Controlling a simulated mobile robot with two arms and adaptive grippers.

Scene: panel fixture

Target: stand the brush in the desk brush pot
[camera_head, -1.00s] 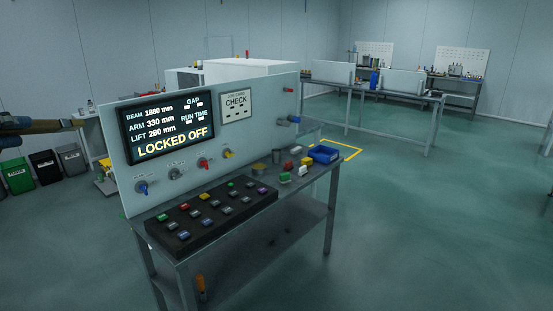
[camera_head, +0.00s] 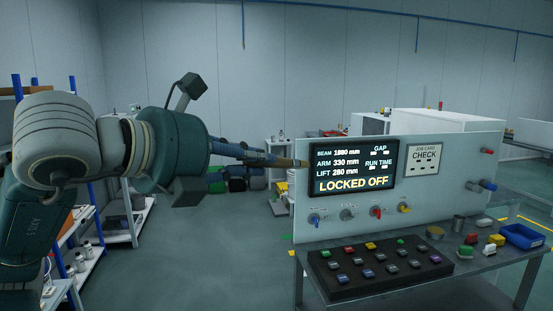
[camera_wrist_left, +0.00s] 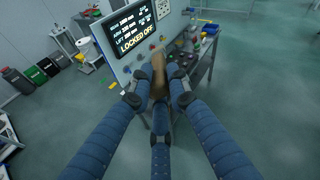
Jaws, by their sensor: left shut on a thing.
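My left gripper (camera_head: 268,158) is shut on the brush (camera_head: 289,162), a brown, tapered thing at the fingertips. It is held in the air, lying nearly level, with its tip in front of the panel's left edge. In the left wrist view the brush (camera_wrist_left: 158,76) stands out beyond the three blue fingers of the gripper (camera_wrist_left: 156,98). A small grey cylindrical cup (camera_head: 459,223), which looks like the pot, stands on the bench right of the button box, well apart from the brush. Its inside is too small to make out. My right gripper is in neither view.
The upright panel (camera_head: 450,190) with a lit screen (camera_head: 355,166) and knobs rises behind the bench. A black button box (camera_head: 380,265) fills the bench's left part. A round tin (camera_head: 435,232), coloured blocks (camera_head: 466,251) and a blue bin (camera_head: 522,236) stand to the right.

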